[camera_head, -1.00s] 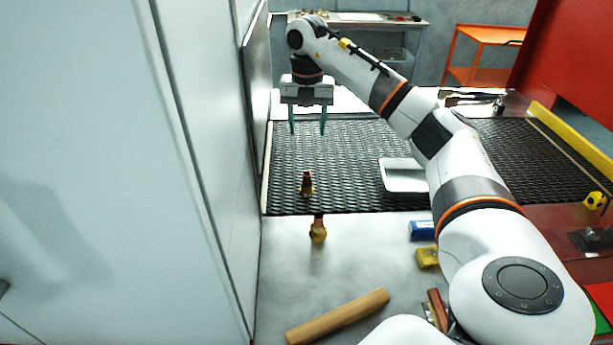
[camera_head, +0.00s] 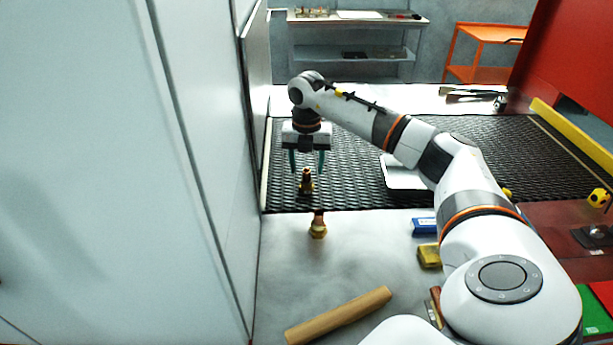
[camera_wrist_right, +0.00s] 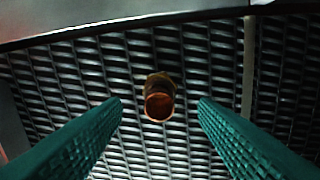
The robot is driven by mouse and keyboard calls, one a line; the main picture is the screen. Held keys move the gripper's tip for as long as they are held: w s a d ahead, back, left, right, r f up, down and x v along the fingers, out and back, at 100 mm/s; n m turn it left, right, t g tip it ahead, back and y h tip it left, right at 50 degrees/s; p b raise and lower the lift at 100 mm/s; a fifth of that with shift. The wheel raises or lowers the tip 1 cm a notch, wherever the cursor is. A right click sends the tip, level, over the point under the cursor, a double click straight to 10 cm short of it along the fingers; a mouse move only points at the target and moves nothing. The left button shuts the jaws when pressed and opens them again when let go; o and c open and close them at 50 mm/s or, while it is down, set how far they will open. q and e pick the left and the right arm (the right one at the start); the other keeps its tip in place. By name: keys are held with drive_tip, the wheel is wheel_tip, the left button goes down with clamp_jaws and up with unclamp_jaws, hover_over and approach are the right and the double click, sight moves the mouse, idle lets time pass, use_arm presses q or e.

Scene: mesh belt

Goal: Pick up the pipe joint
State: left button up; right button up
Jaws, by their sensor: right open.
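A brass and copper-coloured pipe joint (camera_head: 306,183) stands upright on the dark mesh belt (camera_head: 400,140). A similar joint (camera_head: 318,227) stands on the pale metal surface in front of the belt. My right gripper (camera_head: 307,166) is open with its teal fingers pointing down, right at the joint on the belt. In the right wrist view the joint's open copper end (camera_wrist_right: 158,103) shows in the gap between the two fingers, with space on both sides. My left gripper is not in view.
A white panel wall stands close at the left of the belt. A white tray (camera_head: 402,178) lies on the belt to the right. A wooden rod (camera_head: 338,315), a blue box (camera_head: 424,226) and a yellow block (camera_head: 429,256) lie on the near surface.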

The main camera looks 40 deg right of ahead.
sight(307, 169)
wheel_tip(307, 169, down, 3)
drive_tip(key=shift+s+a+f, duration=0.1)
drive_tip(key=shift+f, duration=0.05)
drive_tip(key=shift+c, duration=0.3)
clamp_jaws()
drive_tip(key=shift+r, duration=0.2)
